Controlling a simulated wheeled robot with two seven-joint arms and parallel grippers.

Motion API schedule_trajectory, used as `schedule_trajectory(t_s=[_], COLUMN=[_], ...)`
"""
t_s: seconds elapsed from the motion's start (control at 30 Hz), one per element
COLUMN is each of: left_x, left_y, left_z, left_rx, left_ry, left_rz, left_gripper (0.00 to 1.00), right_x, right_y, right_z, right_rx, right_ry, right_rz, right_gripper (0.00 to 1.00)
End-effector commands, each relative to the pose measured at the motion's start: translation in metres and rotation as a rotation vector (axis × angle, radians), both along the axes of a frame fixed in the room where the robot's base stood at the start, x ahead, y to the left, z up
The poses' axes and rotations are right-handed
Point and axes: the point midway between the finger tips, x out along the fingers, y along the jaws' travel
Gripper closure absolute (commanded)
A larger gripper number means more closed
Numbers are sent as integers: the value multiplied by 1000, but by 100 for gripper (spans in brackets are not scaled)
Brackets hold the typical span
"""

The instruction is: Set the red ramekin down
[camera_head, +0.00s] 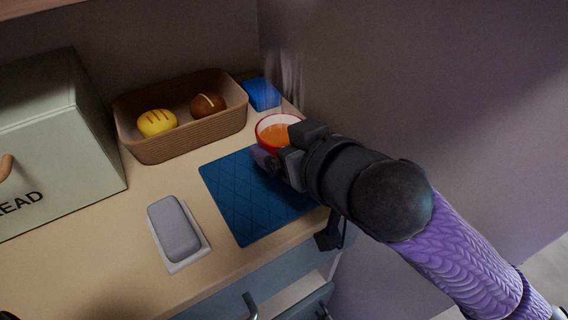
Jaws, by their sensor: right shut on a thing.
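The red ramekin (277,123) has a pale rim and holds something orange, with steam rising above it. It is at the back right of the counter, by the far edge of the blue quilted mat (245,203). My right gripper (277,158) is shut on the near side of the ramekin. The gripper hides the ramekin's base, so I cannot tell whether it touches the surface below.
A brown basket (190,142) with a yellow bun (157,123) and a brown bun (208,105) stands at the back. A blue block (262,94) lies beside it. A bread bin (62,140) is at left, a grey-topped dish (176,232) in front. A wall bounds the right.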

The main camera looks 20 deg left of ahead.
Motion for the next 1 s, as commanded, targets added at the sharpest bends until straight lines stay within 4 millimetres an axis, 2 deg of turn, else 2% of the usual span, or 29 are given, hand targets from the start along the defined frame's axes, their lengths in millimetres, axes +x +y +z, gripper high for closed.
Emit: schedule_trajectory(t_s=[0.1,0.17,0.47,0.5,0.77,0.87,1.0], left_x=[-6,-7,-3,-1,6,7,8], left_y=[-3,-2,0,0,2,2,3], left_z=[-12,-15,-16,-15,-13,-10,0], left_rx=[-4,-4,0,0,2,3,5], left_ry=[12,15,8,5,-8,-10,-14], left_rz=[2,2,0,-1,-2,-2,-3], left_gripper=[41,41,41,41,41,41,41], right_x=[0,0,0,0,0,-6,-23], right_y=[0,0,0,0,0,-8,-31], right_z=[-26,-36,-36,-35,-32,-27,-14], right_rx=[1,0,-1,-1,-1,0,-3], right_ry=[6,5,-1,0,-1,-4,-5], right_rz=[1,0,0,0,0,0,-1], right_gripper=[77,77,77,0,0,0,0])
